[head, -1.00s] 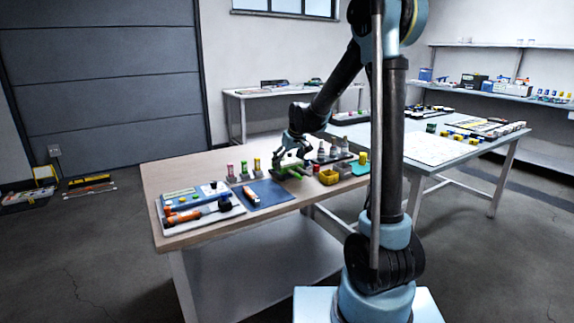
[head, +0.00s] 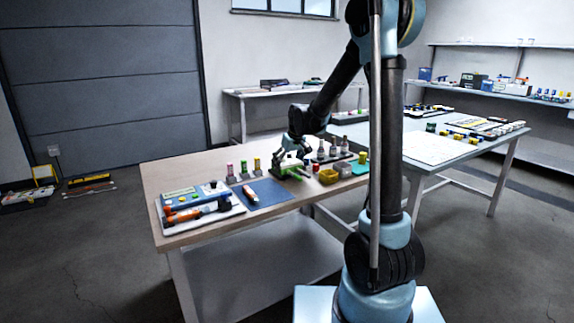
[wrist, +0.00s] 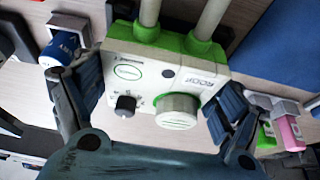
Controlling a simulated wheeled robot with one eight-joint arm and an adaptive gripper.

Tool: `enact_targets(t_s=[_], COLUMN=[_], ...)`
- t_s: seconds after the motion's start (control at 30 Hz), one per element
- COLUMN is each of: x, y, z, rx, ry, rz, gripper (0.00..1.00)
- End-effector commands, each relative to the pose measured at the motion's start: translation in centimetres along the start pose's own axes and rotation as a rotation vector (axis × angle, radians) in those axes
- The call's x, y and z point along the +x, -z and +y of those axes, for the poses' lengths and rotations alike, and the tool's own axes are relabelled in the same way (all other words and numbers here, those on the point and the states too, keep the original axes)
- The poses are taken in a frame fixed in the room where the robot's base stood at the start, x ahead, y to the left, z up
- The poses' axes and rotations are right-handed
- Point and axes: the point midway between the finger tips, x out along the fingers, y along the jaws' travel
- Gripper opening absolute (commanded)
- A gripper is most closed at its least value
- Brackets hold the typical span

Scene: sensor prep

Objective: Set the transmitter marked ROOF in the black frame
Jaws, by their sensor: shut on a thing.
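The transmitter marked ROOF (wrist: 150,72) is a white and green box with a dark knob, a white round cap and two pale stalks. It lies between the fingers of my gripper (wrist: 158,103) in the wrist view, its lettering upside down. My gripper is shut on it, with a finger pad at each side. In the head view my gripper (head: 294,150) is low over the wooden table, and the green of the transmitter shows beneath it. I cannot make out the black frame for certain; dark shapes behind the transmitter are partly hidden.
On the wooden table (head: 205,163) stand a blue mat (head: 272,190), a white tray (head: 226,213) with tools, and pink, green and yellow capped pieces to the left of my gripper. A yellow bin (head: 328,176) and several grey bottles stand close on its right.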

Motion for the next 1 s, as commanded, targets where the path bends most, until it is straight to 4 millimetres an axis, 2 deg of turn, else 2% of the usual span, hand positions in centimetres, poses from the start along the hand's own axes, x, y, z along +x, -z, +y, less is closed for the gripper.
enact_targets(t_s=[1.0], x=[0.90], y=[-0.36], z=[-0.02], rx=[0.000], ry=[0.000], rz=[0.000], gripper=[0.52])
